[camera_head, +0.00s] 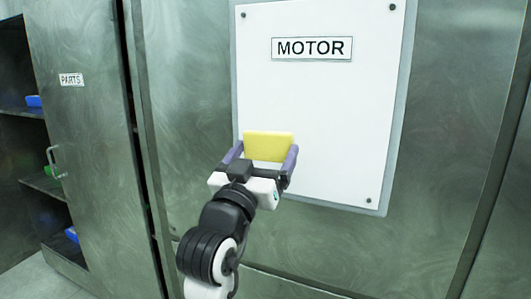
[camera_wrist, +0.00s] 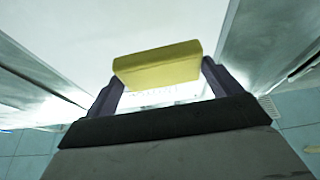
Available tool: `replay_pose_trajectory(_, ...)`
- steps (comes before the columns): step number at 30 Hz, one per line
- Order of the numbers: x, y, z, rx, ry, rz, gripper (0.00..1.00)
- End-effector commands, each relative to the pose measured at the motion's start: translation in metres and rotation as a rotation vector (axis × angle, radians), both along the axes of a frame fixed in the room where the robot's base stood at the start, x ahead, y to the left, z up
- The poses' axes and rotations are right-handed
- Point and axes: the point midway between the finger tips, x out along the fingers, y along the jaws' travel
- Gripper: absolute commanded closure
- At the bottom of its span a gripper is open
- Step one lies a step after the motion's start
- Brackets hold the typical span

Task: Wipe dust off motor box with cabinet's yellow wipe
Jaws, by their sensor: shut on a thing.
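The yellow wipe (camera_head: 268,146) is a block held between the two fingers of my gripper (camera_head: 265,158). It also shows in the wrist view (camera_wrist: 158,68), between my gripper's fingers (camera_wrist: 160,84). The motor box (camera_head: 325,85) is a white panel labelled MOTOR on a green metal wall, with a screw at each visible corner. The wipe is in front of the lower left part of the panel; I cannot tell whether it touches. In the wrist view faint dark specks (camera_wrist: 160,93) show on the white surface just below the wipe. The panel behind the wipe is hidden.
At the left a cabinet door marked PARTS (camera_head: 82,120) stands open. Beside it are shelves (camera_head: 45,184) with blue and green items. Metal wall surrounds the panel, and the space before it is clear apart from my arm.

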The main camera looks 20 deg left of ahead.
Motion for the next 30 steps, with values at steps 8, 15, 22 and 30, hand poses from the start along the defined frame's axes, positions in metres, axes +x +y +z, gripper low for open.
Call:
replay_pose_trajectory(8,-0.003,0.0,0.0,0.0,-0.001,0.0,0.28)
replay_pose_trajectory(15,-0.023,0.001,0.001,0.0,-0.002,0.001,0.28)
replay_pose_trajectory(22,-0.03,0.001,0.0,-0.001,0.0,-0.001,0.28)
replay_pose_trajectory(30,-0.03,0.001,0.0,0.0,0.0,0.0,0.28)
